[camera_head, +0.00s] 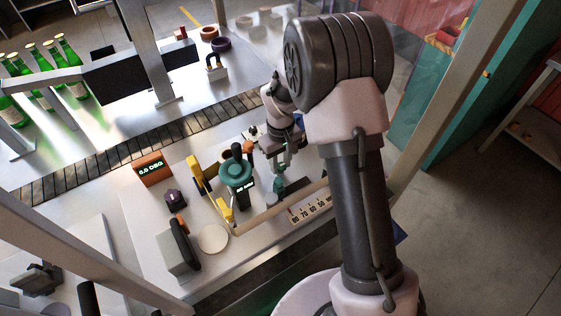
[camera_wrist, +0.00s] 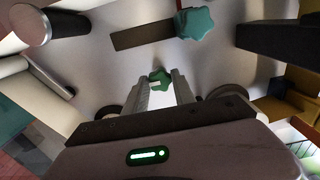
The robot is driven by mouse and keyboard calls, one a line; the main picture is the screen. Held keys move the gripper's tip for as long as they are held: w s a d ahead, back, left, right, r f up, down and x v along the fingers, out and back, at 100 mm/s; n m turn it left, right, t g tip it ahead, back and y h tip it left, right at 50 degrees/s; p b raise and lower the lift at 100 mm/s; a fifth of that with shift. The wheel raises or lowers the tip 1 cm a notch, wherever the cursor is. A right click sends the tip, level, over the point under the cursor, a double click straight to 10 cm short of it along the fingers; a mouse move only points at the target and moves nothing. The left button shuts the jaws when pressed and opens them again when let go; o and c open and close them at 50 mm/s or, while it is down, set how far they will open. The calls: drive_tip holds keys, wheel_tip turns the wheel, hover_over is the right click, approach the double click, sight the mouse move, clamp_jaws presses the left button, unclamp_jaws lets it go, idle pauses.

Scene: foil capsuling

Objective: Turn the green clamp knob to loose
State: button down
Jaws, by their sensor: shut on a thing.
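In the head view my gripper (camera_head: 280,163) points down at the bench, right of the teal-topped device (camera_head: 238,171); the knob is small there and partly hidden by the fingers. The direction the pale mark indicates cannot be read for certain.
A larger teal star-shaped knob (camera_wrist: 195,22) lies beyond the fingertips in the wrist view. A numbered white strip (camera_head: 311,207), a yellow bracket (camera_head: 199,175) and an orange display box (camera_head: 152,169) stand around the work spot. A conveyor (camera_head: 110,155) runs behind.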

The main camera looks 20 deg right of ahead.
sight(281, 168)
drive_tip(key=shift+w, duration=0.1)
idle(0.3)
drive_tip(key=c, duration=1)
unclamp_jaws()
drive_tip(key=shift+c, duration=0.2)
wheel_tip(281, 168, up, 18)
drive_tip(key=p, duration=0.3)
drive_tip(key=shift+f, duration=0.25)
drive_tip(key=s+a+f+m+t+b, duration=0.1)
drive_tip(key=s+m+t+b, duration=0.1)
drive_tip(key=s+b, duration=0.3)
drive_tip(key=s+a+f+m+t+y+b, duration=0.1)
drive_tip(key=s+f+m+t+b, duration=0.1)
drive_tip(key=s+b, duration=0.4)
drive_tip(key=s+a+f+m+t+y+b, duration=0.1)
drive_tip(key=s+m+b, duration=0.3)
drive_tip(key=s, duration=1)
drive_tip(key=shift+a+f+t+b, duration=0.4)
drive_tip(key=shift+f+b, duration=0.2)
drive_tip(key=shift+b, duration=0.6)
